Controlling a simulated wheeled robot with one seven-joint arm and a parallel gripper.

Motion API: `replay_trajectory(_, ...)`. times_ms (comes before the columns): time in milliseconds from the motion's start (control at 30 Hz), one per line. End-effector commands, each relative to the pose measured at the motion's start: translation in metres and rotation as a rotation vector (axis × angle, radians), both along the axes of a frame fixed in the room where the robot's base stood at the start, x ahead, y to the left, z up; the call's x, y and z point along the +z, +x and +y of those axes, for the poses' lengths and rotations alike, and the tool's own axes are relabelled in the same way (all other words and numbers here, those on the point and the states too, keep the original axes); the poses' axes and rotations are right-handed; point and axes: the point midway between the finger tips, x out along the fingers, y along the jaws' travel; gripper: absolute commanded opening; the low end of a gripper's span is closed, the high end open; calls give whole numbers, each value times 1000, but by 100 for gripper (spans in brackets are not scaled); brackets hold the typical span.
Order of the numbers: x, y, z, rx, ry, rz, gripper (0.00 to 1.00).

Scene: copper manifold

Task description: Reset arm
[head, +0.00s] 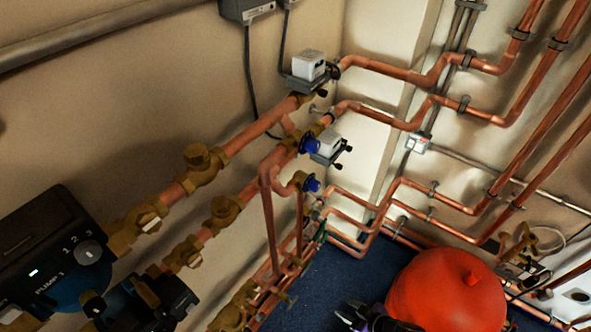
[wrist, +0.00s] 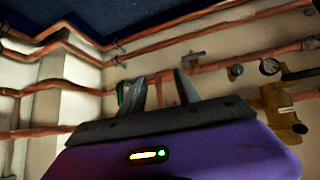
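My gripper (wrist: 162,88) shows in the wrist view with its two grey fingers apart and nothing between them. Its purple body fills the bottom of that view, with a small lit indicator on it. In the head view only a small part of my gripper (head: 350,313) shows at the bottom edge, just left of the red round tank (head: 447,288). Whether it touches the tank cannot be told.
Copper pipes (head: 437,110) run along the walls at the right. Pumps (head: 58,250) and brass valves (head: 205,165) line the left wall. Dark blue floor (head: 345,270) is open left of the tank. The wrist view shows a pressure gauge (wrist: 269,67) and brass fitting (wrist: 279,107).

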Motion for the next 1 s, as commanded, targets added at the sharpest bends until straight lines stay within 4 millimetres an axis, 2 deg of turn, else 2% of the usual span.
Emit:
replay_trajectory(267, 30, 52, 14, -14, 0, -137, 39)
replay_trajectory(400, 49, 73, 32, -38, 20, -221, 39)
replay_trajectory(600, 85, 89, 71, -102, 81, -354, 39)
replay_trajectory(667, 100, 88, 85, -135, 109, -396, 39)
replay_trajectory(800, 135, 75, 106, -225, 172, -477, 39)
replay_trajectory(1000, 189, 34, 111, -369, 245, -552, 39)
